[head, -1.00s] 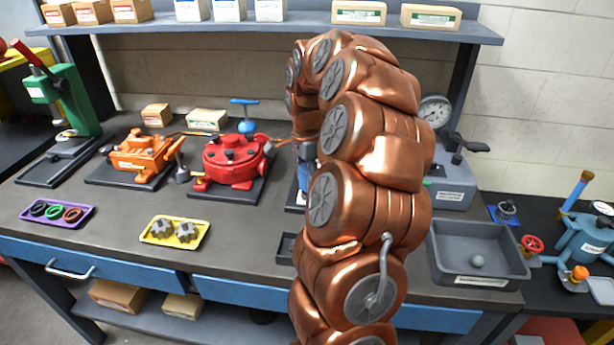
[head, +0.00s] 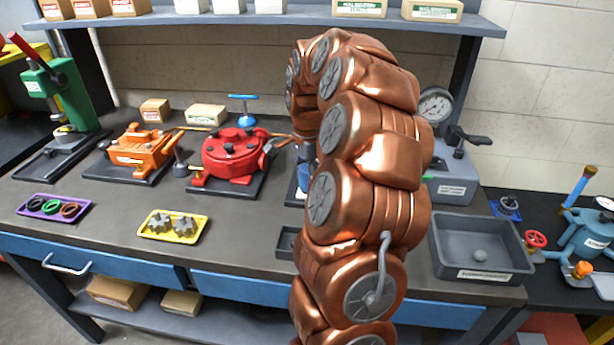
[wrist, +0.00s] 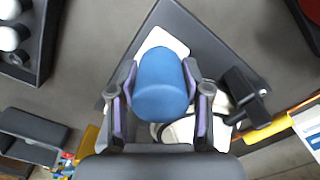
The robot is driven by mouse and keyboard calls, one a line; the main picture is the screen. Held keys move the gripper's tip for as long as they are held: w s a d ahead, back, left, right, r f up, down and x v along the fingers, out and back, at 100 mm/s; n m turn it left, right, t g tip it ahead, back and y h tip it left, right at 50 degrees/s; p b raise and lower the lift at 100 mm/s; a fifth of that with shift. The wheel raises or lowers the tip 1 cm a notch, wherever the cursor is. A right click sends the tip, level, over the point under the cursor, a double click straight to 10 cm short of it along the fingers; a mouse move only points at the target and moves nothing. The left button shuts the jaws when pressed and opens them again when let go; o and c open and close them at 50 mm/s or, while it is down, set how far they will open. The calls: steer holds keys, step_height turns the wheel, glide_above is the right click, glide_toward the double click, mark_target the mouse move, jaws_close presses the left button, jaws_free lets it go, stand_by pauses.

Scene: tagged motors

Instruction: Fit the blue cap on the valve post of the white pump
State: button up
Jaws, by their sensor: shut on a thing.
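The blue cap (wrist: 160,85) fills the middle of the wrist view, between the two purple-padded fingers of my gripper (wrist: 158,98), which is shut on it. Behind the cap, parts of the white pump (wrist: 180,131) show on a dark base plate (wrist: 185,20). The valve post is hidden behind the cap, so I cannot tell whether the cap touches it.
A red pump (head: 233,152) and an orange pump (head: 140,152) stand left of my arm. A yellow tray (head: 172,226) and a purple tray (head: 54,207) lie in front. A grey bin (head: 482,252) and gauge unit (head: 455,180) stand right. A shelf (head: 290,23) overhangs the back.

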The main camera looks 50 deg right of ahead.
steer(key=shift+f+b, duration=0.55)
steer(key=shift+f, duration=0.2)
steer(key=o, duration=1.1)
steer(key=shift+r, duration=0.1)
steer(key=shift+r, duration=2.9)
steer(key=shift+r, duration=0.15)
steer(key=shift+r, duration=5.9)
